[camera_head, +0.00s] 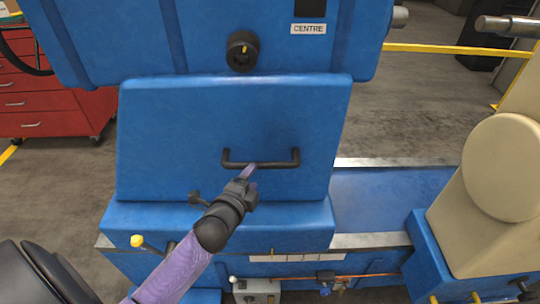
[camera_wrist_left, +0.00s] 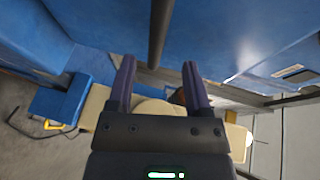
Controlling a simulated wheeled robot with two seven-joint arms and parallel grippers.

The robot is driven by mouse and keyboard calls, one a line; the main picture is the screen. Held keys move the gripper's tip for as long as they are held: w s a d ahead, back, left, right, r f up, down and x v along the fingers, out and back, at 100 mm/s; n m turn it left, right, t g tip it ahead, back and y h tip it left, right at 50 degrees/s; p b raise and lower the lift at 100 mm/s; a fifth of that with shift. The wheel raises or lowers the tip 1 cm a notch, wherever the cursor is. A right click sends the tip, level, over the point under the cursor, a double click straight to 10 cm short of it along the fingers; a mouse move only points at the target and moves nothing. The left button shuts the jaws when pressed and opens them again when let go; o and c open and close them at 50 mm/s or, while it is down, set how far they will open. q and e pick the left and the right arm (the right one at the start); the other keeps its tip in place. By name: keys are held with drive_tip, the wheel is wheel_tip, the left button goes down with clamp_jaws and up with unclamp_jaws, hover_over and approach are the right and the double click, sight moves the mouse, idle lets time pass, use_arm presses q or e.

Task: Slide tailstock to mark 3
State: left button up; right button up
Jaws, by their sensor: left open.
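The blue tailstock (camera_head: 170,140) stands on a machine bed (camera_head: 375,195) in the head view, with a black bar handle (camera_head: 288,164) on its sloped front face. My left gripper (camera_head: 250,172) is at the lower edge of the handle, near its middle. In the left wrist view, my left gripper (camera_wrist_left: 158,72) is open, and the dark handle (camera_wrist_left: 159,30) runs lengthwise toward the gap between its fingers. I cannot tell whether the fingers touch the handle. A pale marked strip (camera_head: 295,257) is on the bed's front; its marks are too small to read. My right gripper is not in view.
A beige rounded housing (camera_head: 500,175) on a blue base stands at right. A yellow-knobbed lever (camera_head: 138,241) sticks out at lower left. Bare bed lies between tailstock and beige housing. A red drawer cabinet (camera_head: 45,100) stands behind at left.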

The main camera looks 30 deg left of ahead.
sight(260, 168)
use_arm(q)
drive_tip(key=b+x, duration=0.1)
drive_tip(key=x, duration=0.4)
drive_tip(key=shift+w+a+f, duration=0.1)
drive_tip(key=shift+w+f, duration=0.15)
drive_tip(key=shift+w, duration=0.1)
drive_tip(key=shift+w+a+b, duration=0.1)
drive_tip(key=shift+w+b, duration=0.3)
drive_tip(key=shift+w, duration=0.25)
clamp_jaws()
idle(0.4)
